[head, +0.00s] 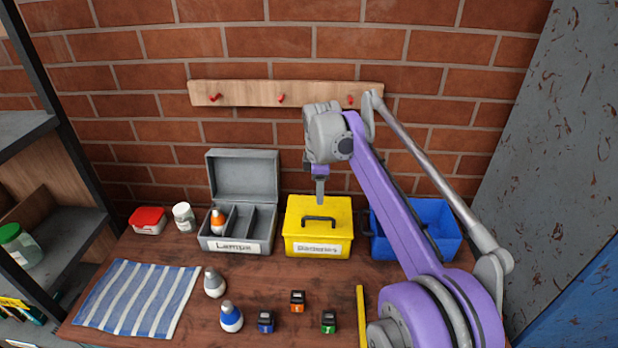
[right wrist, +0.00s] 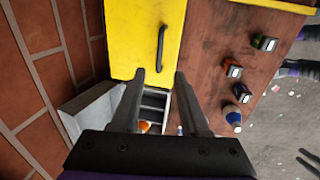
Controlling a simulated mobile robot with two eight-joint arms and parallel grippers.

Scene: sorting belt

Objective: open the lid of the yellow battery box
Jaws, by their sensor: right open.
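The yellow battery box (head: 302,242) stands at the back of the table, with a label on its front that reads like "Batteries". Its lid (head: 335,207) is closed and carries a dark handle (head: 320,218). My right gripper (head: 320,200) points down just above the lid, near the handle. In the right wrist view, the lid (right wrist: 128,45) and handle (right wrist: 161,48) lie beyond the fingertips. The right gripper's two fingers (right wrist: 158,78) are apart with nothing between them. I cannot tell whether a fingertip touches the lid. My left gripper is not in view.
A grey "Lamps" box (head: 265,243) with its lid up stands left of the yellow box, a blue bin (head: 447,245) right, partly behind my right arm. Bulbs (head: 231,318), small blocks (head: 297,301) and a striped cloth (head: 135,298) lie in front. A peg rail (head: 245,93) hangs behind.

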